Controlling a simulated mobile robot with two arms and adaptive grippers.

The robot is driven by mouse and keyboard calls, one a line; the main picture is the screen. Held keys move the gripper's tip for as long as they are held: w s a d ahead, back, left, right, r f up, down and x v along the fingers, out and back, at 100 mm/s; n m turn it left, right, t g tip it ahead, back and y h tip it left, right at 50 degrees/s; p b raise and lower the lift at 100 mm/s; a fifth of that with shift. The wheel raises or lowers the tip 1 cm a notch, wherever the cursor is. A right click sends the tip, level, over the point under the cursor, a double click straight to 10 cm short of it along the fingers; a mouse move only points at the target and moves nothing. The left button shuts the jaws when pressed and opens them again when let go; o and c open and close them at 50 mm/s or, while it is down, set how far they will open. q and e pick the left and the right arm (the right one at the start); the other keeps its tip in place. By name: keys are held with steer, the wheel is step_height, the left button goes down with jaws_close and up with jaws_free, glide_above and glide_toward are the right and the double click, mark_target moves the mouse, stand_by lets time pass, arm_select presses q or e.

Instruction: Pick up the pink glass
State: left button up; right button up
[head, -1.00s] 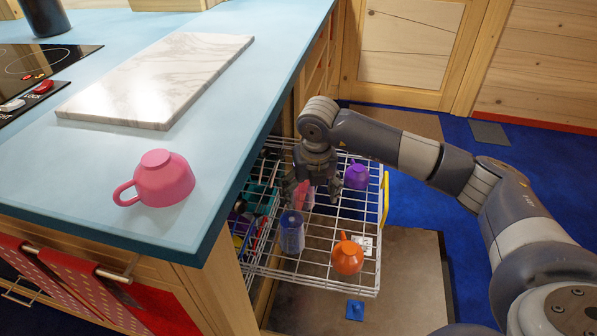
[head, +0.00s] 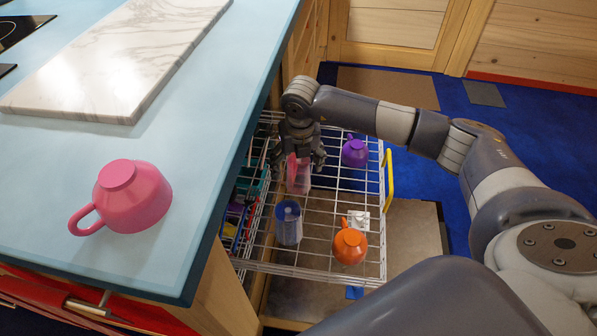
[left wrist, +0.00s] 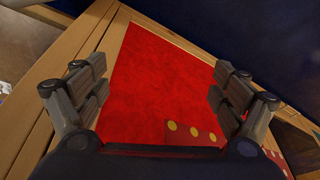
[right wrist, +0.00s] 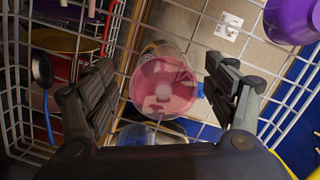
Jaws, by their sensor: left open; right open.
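The pink glass (head: 299,176) stands in the white wire dishwasher rack, partly hidden behind my right gripper (head: 303,157) in the head view. In the right wrist view the pink glass (right wrist: 163,86) is see-through and lies between the two fingers, farther from the camera than the gripper body. My right gripper (right wrist: 160,92) is open, with gaps visible on both sides of the glass. My left gripper (left wrist: 147,88) is open and empty in the left wrist view, over a red panel; it is not visible in the head view.
The wire rack (head: 325,268) also holds a blue glass (head: 288,224), an orange cup (head: 349,245) and a purple cup (head: 355,153). A lower rack with dishes shows beneath at left. A pink cup (head: 128,200) and a marble board (head: 105,70) lie on the blue counter.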

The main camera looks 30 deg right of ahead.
steer(key=f, duration=0.3)
steer(key=shift+w+d+f, duration=0.25)
steer(key=shift+f, duration=0.1)
arm_select(q)
steer(key=shift+v, duration=1.25)
steer(key=shift+w, duration=0.2)
steer(key=shift+r, duration=0.1)
arm_select(e)
steer(key=c, duration=1.2)
